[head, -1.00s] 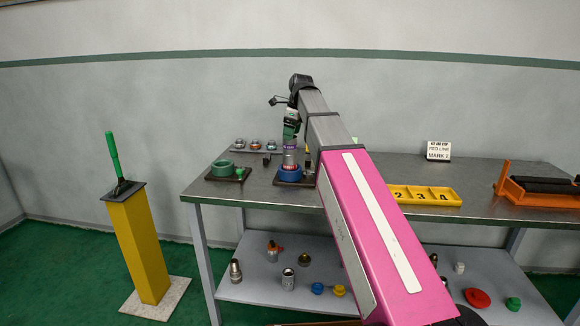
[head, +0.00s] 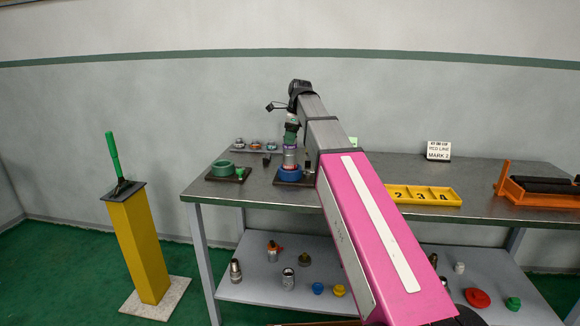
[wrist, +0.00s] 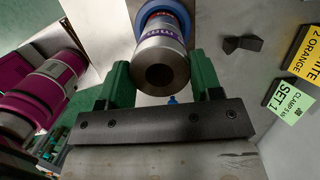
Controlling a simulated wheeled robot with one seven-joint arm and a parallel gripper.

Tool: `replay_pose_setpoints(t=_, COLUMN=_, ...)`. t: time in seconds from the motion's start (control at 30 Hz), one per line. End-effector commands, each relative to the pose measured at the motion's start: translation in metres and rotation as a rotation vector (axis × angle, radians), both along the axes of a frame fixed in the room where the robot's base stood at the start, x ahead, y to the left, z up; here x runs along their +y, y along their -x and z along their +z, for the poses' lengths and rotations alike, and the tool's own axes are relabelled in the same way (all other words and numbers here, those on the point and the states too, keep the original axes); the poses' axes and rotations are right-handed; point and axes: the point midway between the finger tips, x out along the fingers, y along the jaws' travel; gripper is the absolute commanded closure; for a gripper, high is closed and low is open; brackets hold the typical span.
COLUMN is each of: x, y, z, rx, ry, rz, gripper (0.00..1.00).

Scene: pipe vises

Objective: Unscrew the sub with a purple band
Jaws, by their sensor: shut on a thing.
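The sub with a purple band (head: 290,158) is a silver cylinder standing upright in a blue round vise (head: 289,175) near the left end of the bench. My gripper (head: 291,135) comes from above in the head view. In the wrist view its green fingers (wrist: 160,78) are on both sides of the sub, shut on it. The exact contact faces are hidden.
A green vise (head: 222,168) is on the bench to the left, with several small fittings (head: 255,144) behind. A yellow numbered tray (head: 425,195) and an orange rack (head: 535,188) are to the right. A yellow post with a green lever (head: 137,235) stands left of the bench.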

Motion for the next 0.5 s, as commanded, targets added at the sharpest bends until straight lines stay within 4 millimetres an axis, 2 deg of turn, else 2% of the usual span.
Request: replay_pose_setpoints(t=0.5, x=0.0014, y=-0.0028, z=0.0009, rx=0.002, ry=-0.003, rz=0.606, gripper=0.66)
